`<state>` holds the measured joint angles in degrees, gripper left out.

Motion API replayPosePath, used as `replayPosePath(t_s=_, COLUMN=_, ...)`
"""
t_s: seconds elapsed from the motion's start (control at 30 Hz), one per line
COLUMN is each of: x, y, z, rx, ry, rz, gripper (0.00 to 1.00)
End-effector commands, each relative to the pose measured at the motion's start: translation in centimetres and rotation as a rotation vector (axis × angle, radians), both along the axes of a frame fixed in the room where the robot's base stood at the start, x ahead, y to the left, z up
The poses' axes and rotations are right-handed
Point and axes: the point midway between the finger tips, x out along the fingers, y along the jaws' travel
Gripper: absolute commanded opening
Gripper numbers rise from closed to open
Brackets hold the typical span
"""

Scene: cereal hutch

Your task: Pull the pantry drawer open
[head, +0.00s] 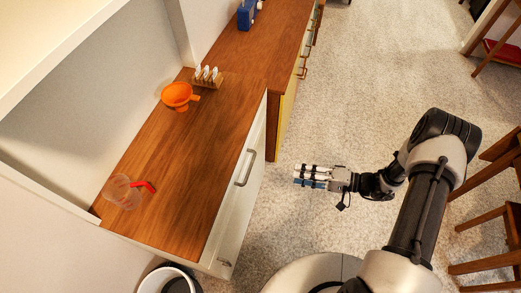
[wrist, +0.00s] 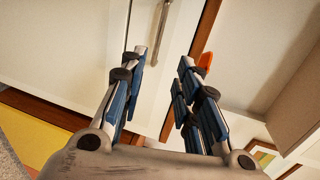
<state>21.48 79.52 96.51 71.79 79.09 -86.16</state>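The white drawer front (head: 238,185) is under the wooden counter in the head view and looks flush with the cabinet. It has a grey metal bar handle (head: 244,168). In the wrist view, the handle (wrist: 160,32) shows ahead of the gap between my fingers, near the top edge. My gripper (head: 298,176) is to the right of the handle, apart from it, over the floor. In the wrist view, my gripper (wrist: 161,62) is open with nothing between the fingers.
The wooden counter (head: 190,145) holds an orange funnel (head: 178,95), a small rack (head: 207,78) and a clear cup (head: 121,192) with a red part. A white bin (head: 168,281) stands below. Wooden chairs (head: 490,225) are at right. Floor between cabinet and gripper is clear.

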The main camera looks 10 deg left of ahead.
Motion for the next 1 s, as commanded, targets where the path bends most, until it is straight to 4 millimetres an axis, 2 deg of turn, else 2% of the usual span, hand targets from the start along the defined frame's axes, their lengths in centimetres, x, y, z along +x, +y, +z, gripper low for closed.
replayPosePath(t_s=0.13, x=0.0, y=0.8, z=-0.6, rx=0.008, ry=-0.003, rz=-0.008, gripper=0.30)
replayPosePath(t_s=0.27, x=0.0, y=2.7, z=-1.0, rx=0.007, ry=-0.001, rz=-0.004, gripper=0.30)
replayPosePath(t_s=0.7, x=0.7, y=12.0, z=-3.0, rx=0.006, ry=-0.002, rz=-0.003, gripper=0.30)
replayPosePath(t_s=0.9, x=1.0, y=15.3, z=-3.7, rx=0.006, ry=-0.002, rz=-0.004, gripper=0.30)
replayPosePath(t_s=1.0, x=1.2, y=16.3, z=-3.9, rx=0.006, ry=-0.002, rz=-0.005, gripper=0.30)
